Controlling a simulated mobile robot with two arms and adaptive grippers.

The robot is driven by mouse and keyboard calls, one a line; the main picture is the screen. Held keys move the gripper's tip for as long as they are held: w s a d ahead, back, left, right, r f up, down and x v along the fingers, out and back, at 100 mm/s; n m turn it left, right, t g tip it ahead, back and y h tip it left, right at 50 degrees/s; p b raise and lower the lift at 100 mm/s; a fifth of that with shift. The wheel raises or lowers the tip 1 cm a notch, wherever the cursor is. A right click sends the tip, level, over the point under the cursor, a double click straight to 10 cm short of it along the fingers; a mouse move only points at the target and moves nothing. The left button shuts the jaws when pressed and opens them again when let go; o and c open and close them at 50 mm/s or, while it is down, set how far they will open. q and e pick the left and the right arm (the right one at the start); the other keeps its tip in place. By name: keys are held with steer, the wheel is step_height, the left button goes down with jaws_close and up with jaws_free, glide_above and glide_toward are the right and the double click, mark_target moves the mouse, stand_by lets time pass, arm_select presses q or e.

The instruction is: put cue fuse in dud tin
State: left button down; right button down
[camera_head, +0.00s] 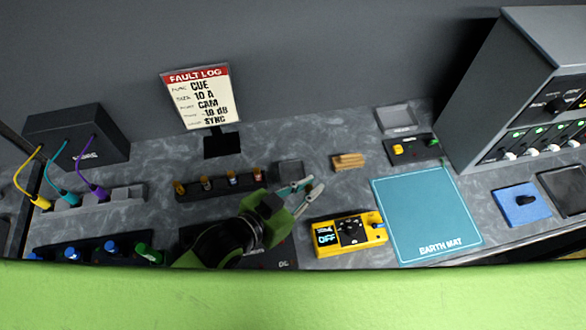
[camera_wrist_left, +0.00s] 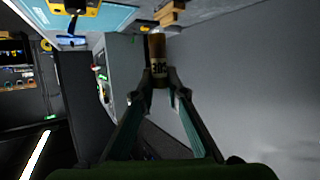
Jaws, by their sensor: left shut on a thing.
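My left gripper (camera_head: 314,184) is over the counter, to the right of a dark rack (camera_head: 219,190) that holds several small capped cylinders. In the left wrist view my left gripper (camera_wrist_left: 160,82) is shut on a brown, dark-banded cylinder (camera_wrist_left: 157,47), which looks like a fuse. Its pale marking is too small to read surely. The held fuse is hard to make out in the head view. A small grey open box (camera_head: 288,169) sits just behind the gripper, partly hidden; I cannot tell whether it is the dud tin. My right gripper is not in view.
A fault log sign (camera_head: 202,96) reads CUE 10 A. A yellow meter (camera_head: 349,233) showing OFF and a teal earth mat (camera_head: 427,215) lie to the right. Wooden blocks (camera_head: 348,161), a grey tray (camera_head: 396,117) and a black panel (camera_head: 413,149) stand behind.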

arm_select(q)
steer(key=shift+d+r, duration=0.35)
steer(key=shift+d, duration=0.15)
steer(key=w+a+f+b, duration=0.1)
steer(key=w+f+b, duration=0.2)
steer(key=w+b, duration=0.1)
steer(key=w+a+f+b, duration=0.2)
steer(key=w+f+b, duration=0.1)
steer(key=w+b, duration=0.1)
steer(key=w+a+f+b, duration=0.1)
steer(key=w+f+b, duration=0.2)
steer(key=b, duration=0.3)
steer(key=shift+w+a, duration=0.25)
steer(key=shift+w, duration=0.4)
steer(key=shift+w+a+f+b, duration=0.1)
steer(key=shift+w+f+b, duration=0.05)
steer(key=shift+f+b, duration=0.4)
step_height(320, 180, down, 3)
steer(key=b, duration=0.4)
steer(key=shift+w, duration=0.15)
steer(key=shift+r, duration=0.1)
